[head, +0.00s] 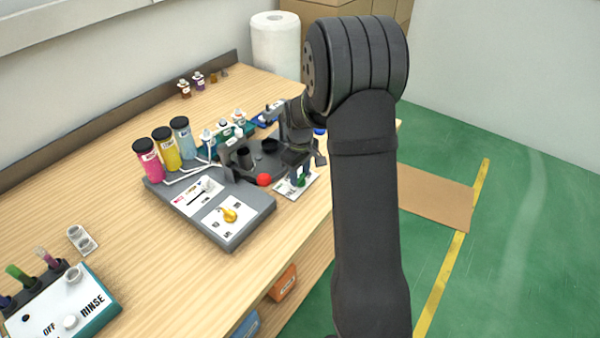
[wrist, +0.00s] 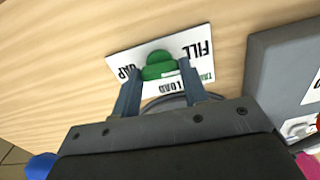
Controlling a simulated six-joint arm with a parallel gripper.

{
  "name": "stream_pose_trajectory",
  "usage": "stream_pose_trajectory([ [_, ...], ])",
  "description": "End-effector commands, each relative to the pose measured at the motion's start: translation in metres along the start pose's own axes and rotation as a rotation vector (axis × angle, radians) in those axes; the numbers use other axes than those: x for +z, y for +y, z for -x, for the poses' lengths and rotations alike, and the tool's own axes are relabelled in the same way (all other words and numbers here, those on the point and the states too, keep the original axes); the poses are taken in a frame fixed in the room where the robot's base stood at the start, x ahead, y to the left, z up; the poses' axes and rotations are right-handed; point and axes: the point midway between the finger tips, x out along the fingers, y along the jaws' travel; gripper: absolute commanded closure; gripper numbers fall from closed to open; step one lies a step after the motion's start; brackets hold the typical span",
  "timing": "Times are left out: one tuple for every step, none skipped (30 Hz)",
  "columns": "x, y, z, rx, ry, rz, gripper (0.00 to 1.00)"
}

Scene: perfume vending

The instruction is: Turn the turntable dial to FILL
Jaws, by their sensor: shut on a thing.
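The green turntable dial (wrist: 158,64) sits on a white label plate (wrist: 122,60) lying on the wooden bench. In the wrist view the plate's words read upside down: FILL at upper right, CAP at left, LOAD below. My gripper (wrist: 161,69) reaches down with one finger on each side of the dial and is shut on it. Which word the dial points at I cannot tell. In the head view the dial (head: 301,181) shows small beneath my gripper (head: 303,172), and the plate (head: 290,190) is partly covered.
Left of the plate stands the grey dispenser (head: 255,215) with a yellow knob (head: 230,215), a red button (head: 264,180) and pink, yellow and blue bottles. The turntable (head: 265,160) is behind my gripper. A RINSE station (head: 85,300) is at lower left.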

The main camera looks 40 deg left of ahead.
Motion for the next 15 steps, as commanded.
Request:
stream_pose_trajectory([
  [-0.0001, 0.0001, 0.0001, 0.0, 0.0, 0.018, 0.83],
  [-0.0001, 0.0001, 0.0001, 0.0, 0.0, 0.028, 0.83],
  [-0.0001, 0.0001, 0.0001, 0.0, 0.0, 0.04, 0.83],
  [-0.0001, 0.0001, 0.0001, 0.0, 0.0, 0.048, 0.83],
  [-0.0001, 0.0001, 0.0001, 0.0, 0.0, 0.055, 0.83],
  [-0.0001, 0.0001, 0.0001, 0.0, 0.0, 0.063, 0.83],
  [-0.0001, 0.0001, 0.0001, 0.0, 0.0, 0.067, 0.83],
  [-0.0001, 0.0001, 0.0001, 0.0, 0.0, 0.071, 0.83],
  [-0.0001, 0.0001, 0.0001, 0.0, 0.0, 0.076, 0.83],
  [-0.0001, 0.0001, 0.0001, 0.0, 0.0, 0.078, 0.83],
  [-0.0001, 0.0001, 0.0001, 0.0, 0.0, 0.08, 0.83],
  [-0.0001, 0.0001, 0.0001, 0.0, 0.0, 0.082, 0.83],
  [-0.0001, 0.0001, 0.0001, 0.0, 0.0, 0.083, 0.83],
  [-0.0001, 0.0001, 0.0001, 0.0, 0.0, 0.084, 0.83],
  [-0.0001, 0.0, 0.0, 0.0, 0.0, 0.084, 0.83],
])
